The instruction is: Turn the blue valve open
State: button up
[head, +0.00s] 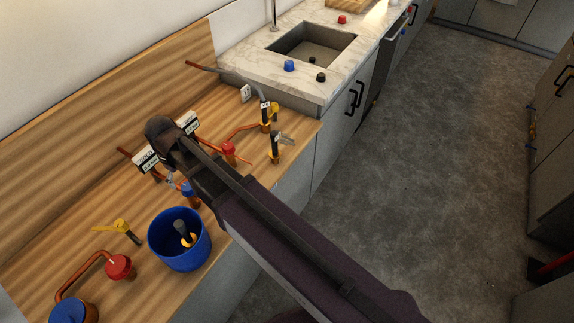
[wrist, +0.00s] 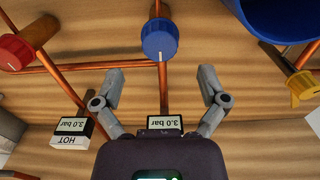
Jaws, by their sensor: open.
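The blue valve (wrist: 159,40) has a round ridged knob with a short pale mark near its lower edge in the wrist view. It sits on a copper pipe. In the head view the blue valve (head: 187,188) shows just behind the blue bucket, partly hidden by my arm. My gripper (wrist: 162,86) is open and empty. In the wrist view its two fingers are spread on either side of the pipe, below the knob in the picture, and do not enclose it. In the head view my arm hides most of the gripper.
A red valve (wrist: 15,52) is left of the blue one and a yellow handle (wrist: 303,88) is at right. The blue bucket (head: 180,241) stands close by. A HOT gauge (wrist: 72,128) reads 3.0 bar. A sink (head: 312,45) is at the back.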

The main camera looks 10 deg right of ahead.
aim_at(187, 186)
jog(key=shift+r+p, duration=4.15)
jog(key=shift+r, duration=0.3)
jog(key=d+f+m+b, duration=0.2)
jog(key=d+f+b, duration=0.2)
jog(key=d, duration=0.6)
jog(key=s+d+f+m+b, duration=0.1)
jog(key=d+f+m+b, duration=0.2)
jog(key=d, duration=0.7)
jog(key=s+d+f+m+b, duration=0.1)
jog(key=d+f+m+b, duration=0.2)
jog(key=d, duration=0.8)
jog(key=shift+s+f+b, duration=0.15)
jog(key=shift+f+b, duration=1.15)
jog(key=shift+d, duration=0.1)
jog(key=shift+s+d+m, duration=0.25)
jog(key=shift+s+d, duration=0.05)
jog(key=shift+d, duration=0.45)
jog(key=shift+s+d+m, duration=0.25)
jog(key=shift+s+d, duration=0.05)
jog(key=shift+d, duration=0.4)
